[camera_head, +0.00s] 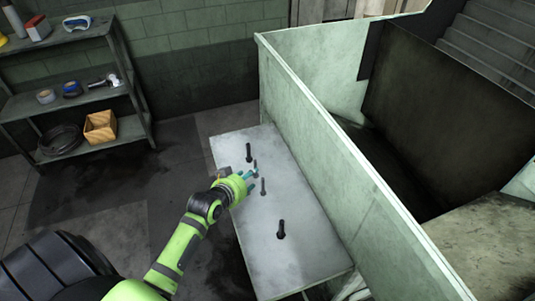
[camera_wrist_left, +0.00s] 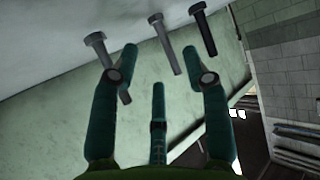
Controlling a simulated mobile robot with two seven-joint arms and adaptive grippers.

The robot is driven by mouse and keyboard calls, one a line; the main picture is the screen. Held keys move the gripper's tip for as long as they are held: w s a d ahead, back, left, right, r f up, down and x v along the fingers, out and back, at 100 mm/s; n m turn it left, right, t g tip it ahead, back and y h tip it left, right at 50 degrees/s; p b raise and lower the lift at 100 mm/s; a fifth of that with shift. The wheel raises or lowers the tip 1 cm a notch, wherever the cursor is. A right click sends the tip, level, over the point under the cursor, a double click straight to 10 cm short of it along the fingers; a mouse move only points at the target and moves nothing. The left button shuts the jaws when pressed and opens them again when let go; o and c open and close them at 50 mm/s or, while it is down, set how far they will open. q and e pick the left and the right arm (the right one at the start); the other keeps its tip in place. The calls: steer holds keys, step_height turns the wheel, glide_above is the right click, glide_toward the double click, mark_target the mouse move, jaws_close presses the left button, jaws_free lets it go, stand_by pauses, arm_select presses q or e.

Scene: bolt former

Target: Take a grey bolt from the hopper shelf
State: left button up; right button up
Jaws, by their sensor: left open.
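The hopper shelf (camera_head: 300,255) is a pale grey surface beside a green wall. Several bolts stand on it, wide end down: a dark bolt (camera_head: 249,152) at the far end, two grey bolts (camera_head: 255,166) (camera_head: 263,187) in the middle and a dark bolt (camera_head: 281,230) nearer. My left gripper (camera_head: 251,175) is open and empty by the grey bolts. In the left wrist view, one grey bolt (camera_wrist_left: 163,44) shows between the fingertips (camera_wrist_left: 160,58), a little beyond them. The other grey bolt (camera_wrist_left: 97,47) is partly behind the left finger. A dark bolt (camera_wrist_left: 203,33) is at right.
The tall green panel (camera_head: 340,150) borders the shelf on the right, with a dark bin cavity (camera_head: 425,110) beyond. A storage rack (camera_head: 75,100) with a wooden box (camera_head: 100,126) stands at the left. The floor between is clear.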

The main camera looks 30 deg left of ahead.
arm_select(q)
steer(key=shift+w, duration=0.65)
arm_select(e)
steer(key=w, duration=0.4)
arm_select(q)
steer(key=shift+w+a+p, duration=0.15)
steer(key=shift+w+p, duration=0.35)
steer(key=shift+w, duration=0.45)
steer(key=x, duration=0.2)
steer(key=shift+w+f, duration=0.15)
steer(key=shift+w, duration=0.1)
steer(key=shift+w+a+f, duration=0.1)
steer(key=shift+w+f, duration=0.2)
steer(key=shift+w, duration=0.25)
steer(key=c, duration=0.6)
jaws_close()
arm_select(e)
steer(key=s+r, duration=0.1)
steer(key=s, duration=0.5)
